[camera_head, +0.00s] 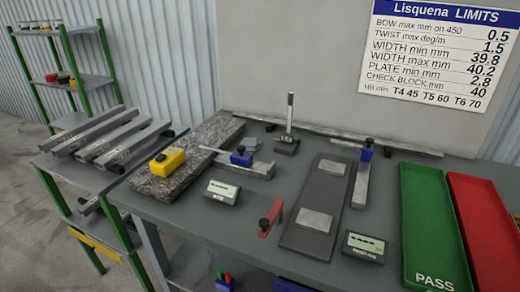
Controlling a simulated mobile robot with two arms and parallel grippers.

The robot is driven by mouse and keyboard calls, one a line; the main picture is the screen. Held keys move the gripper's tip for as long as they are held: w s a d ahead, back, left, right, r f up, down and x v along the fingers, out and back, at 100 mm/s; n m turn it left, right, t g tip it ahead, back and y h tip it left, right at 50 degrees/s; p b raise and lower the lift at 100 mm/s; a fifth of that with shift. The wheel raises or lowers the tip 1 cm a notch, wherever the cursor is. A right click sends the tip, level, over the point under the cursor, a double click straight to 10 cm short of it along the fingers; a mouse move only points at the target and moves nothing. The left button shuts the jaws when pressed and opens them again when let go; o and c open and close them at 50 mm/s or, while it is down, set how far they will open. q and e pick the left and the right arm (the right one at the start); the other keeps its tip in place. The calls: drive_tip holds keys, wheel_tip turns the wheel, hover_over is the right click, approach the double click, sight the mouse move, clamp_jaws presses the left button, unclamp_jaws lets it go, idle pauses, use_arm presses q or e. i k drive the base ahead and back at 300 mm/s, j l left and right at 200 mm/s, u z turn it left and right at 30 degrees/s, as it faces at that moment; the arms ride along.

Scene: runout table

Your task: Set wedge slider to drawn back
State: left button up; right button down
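No part that I can identify for certain as the wedge slider shows. One metal bar tool (228,163) carries a blue block (241,157) with a dark knob, at centre left of the table. A second metal bar (360,185) carries another blue block (366,153) with a dark knob at its far end, right of centre. I cannot tell from this view how far either block is slid along its bar. Neither of my grippers is in view.
A granite block (200,145) bears a yellow instrument (167,161). Displays (222,192) and (364,246), a red clamp-like piece (270,220), a dark plate (302,240) and an upright stand (288,135) occupy the table (190,225). Green (432,215) and red (486,220) trays lie right.

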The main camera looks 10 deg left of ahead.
sight(239, 157)
drive_tip(key=i+j+z, duration=0.2)
drive_tip(key=z, duration=0.15)
drive_tip(key=i+j+z, duration=0.2)
drive_tip(key=z, duration=0.15)
drive_tip(key=j, duration=0.1)
